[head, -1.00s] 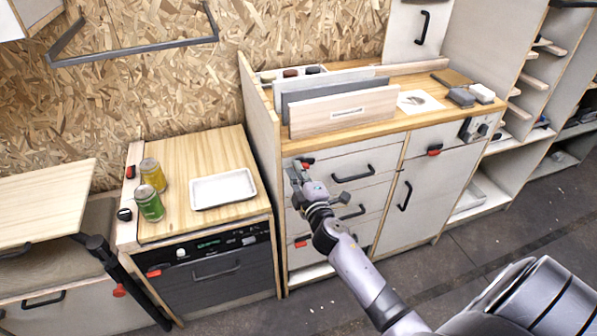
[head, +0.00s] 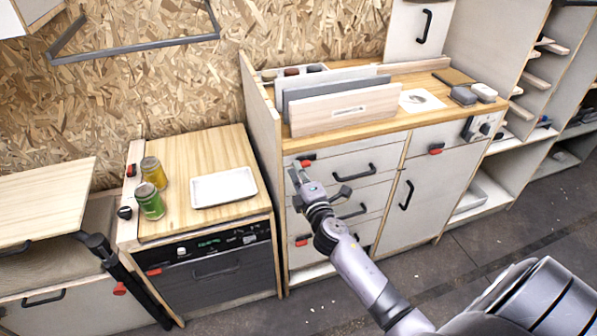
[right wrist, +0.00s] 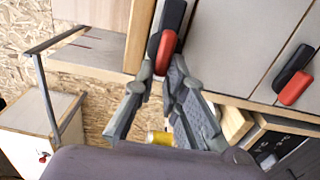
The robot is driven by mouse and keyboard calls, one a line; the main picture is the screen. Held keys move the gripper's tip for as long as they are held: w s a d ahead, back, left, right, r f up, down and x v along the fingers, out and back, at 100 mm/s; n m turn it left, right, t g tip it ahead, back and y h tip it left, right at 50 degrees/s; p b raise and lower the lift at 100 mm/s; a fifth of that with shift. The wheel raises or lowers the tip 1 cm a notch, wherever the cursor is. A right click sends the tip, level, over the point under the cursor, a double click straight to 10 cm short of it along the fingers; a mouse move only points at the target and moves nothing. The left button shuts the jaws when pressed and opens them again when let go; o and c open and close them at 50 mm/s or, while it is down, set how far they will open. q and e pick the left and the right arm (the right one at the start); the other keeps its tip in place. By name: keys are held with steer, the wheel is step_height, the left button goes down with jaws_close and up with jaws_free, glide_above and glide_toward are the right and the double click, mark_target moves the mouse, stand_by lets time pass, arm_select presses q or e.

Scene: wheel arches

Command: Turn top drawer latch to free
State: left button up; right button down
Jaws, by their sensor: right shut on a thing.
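The top drawer latch (head: 306,158), black with a red part, sits at the upper left of the drawer cabinet's front, just under the worktop. My right gripper (head: 299,174) is at this latch, in front of the top drawer (head: 344,168). In the right wrist view the latch's red part (right wrist: 163,52) lies between the fingertips of my right gripper (right wrist: 158,82), which is shut on it. The fingers partly hide the latch in the head view. My left gripper is not in view.
The top drawer's black handle (head: 355,173) is just right of my gripper. A lower latch (head: 302,240) is on the same cabinet. The floor in front is clear.

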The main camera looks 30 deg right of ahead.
steer(key=c, duration=1.6)
jaws_free()
steer(key=shift+c, duration=0.2)
steer(key=v, duration=1.2)
steer(key=shift+f, duration=0.1)
